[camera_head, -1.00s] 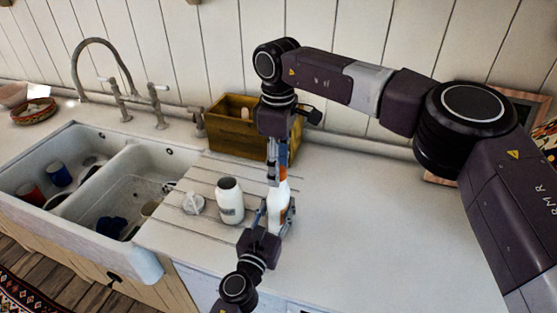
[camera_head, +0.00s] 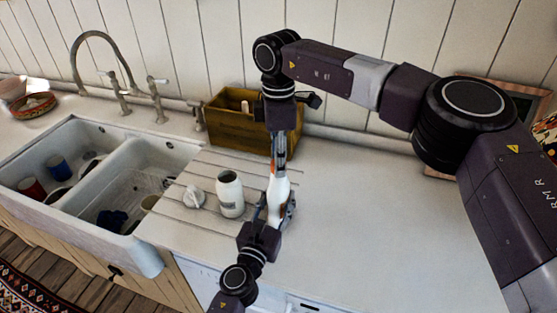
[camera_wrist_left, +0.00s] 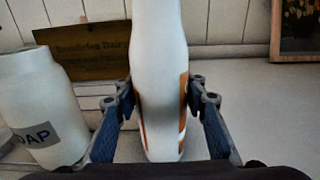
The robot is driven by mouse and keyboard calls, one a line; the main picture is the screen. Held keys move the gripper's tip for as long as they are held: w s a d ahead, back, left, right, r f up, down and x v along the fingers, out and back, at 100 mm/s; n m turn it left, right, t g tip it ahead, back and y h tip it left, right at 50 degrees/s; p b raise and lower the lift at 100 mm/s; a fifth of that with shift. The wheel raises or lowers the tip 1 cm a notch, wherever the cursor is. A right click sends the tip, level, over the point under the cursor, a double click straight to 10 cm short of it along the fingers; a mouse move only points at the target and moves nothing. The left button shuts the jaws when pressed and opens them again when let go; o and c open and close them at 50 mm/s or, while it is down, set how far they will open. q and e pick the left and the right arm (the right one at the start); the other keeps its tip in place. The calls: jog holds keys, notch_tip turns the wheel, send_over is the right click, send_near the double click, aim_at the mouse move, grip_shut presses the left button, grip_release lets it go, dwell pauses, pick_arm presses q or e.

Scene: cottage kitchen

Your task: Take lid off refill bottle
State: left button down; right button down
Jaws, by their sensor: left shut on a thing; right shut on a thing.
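The refill bottle (camera_head: 279,190) is white with orange markings and stands upright at the right of the ribbed drainer. My left gripper (camera_head: 278,205) is shut around its lower body from the front. In the left wrist view the bottle (camera_wrist_left: 160,70) stands between the two fingers (camera_wrist_left: 165,115), and its top is cut off. My right gripper (camera_head: 279,160) reaches down from above and is shut at the bottle's top. A bit of orange shows at its fingers; the lid itself is mostly hidden by them, so I cannot tell whether it is still seated.
A white soap jar (camera_head: 230,195) stands open just left of the bottle, with a small white lid (camera_head: 194,197) beside it. A wooden box (camera_head: 228,128) is behind. The double sink (camera_head: 125,165) holds cups at left. The counter (camera_head: 370,230) at right is clear.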

jog(key=n, duration=0.7)
jog(key=shift+w, duration=0.1)
jog(key=n, duration=1.4)
jog(key=shift+d+r, duration=0.1)
jog(key=n, duration=0.5)
pick_arm(q)
jog(key=shift+d, duration=0.1)
pick_arm(e)
jog(key=n, duration=1.7)
jog(key=shift+n, duration=0.3)
jog(key=n, duration=0.5)
jog(key=shift+r, duration=0.1)
